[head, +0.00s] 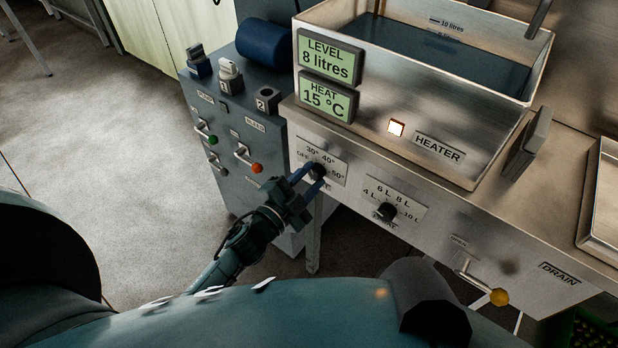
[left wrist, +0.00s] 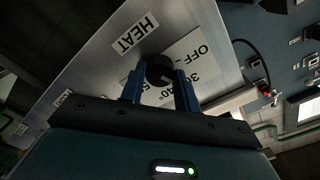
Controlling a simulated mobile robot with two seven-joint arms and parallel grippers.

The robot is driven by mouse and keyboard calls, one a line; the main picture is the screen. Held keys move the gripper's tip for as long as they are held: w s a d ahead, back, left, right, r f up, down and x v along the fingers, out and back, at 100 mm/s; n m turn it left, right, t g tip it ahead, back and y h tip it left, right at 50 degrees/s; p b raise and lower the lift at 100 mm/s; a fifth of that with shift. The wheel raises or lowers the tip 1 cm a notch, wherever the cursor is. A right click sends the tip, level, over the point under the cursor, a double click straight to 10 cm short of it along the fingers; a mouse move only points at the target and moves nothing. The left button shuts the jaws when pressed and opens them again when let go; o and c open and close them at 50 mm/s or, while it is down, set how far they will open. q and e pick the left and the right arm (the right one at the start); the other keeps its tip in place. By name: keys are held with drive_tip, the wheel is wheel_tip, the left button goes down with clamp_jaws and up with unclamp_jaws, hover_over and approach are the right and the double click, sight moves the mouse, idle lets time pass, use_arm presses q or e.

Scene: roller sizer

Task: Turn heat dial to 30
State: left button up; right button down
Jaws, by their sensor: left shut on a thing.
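The heat dial (head: 318,170) is a black knob on a pale scale plate marked OFF, 30°, 40° and 50°, on the front of the steel sizer. My left gripper (head: 308,181) is shut on the dial, with its blue fingers on either side of the knob. The left wrist view also shows the dial (left wrist: 160,70) between the fingers, next to the HEAT label. The fingers partly hide the knob, so I cannot tell exactly where it points. The heat display (head: 326,97) reads 15 °C. My right gripper is not in view.
A second knob (head: 387,212) for litres sits to the right. A yellow-tipped drain lever (head: 498,297) is lower right. A blue-grey cabinet (head: 222,120) with levers stands at left. A lit heater lamp (head: 396,127) is above the panel. Open floor lies at far left.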

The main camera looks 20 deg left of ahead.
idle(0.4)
use_arm(q)
drive_tip(key=o, duration=1)
drive_tip(key=shift+c, duration=0.2)
drive_tip(key=v, duration=1.3)
drive_tip(key=shift+s, duration=0.1)
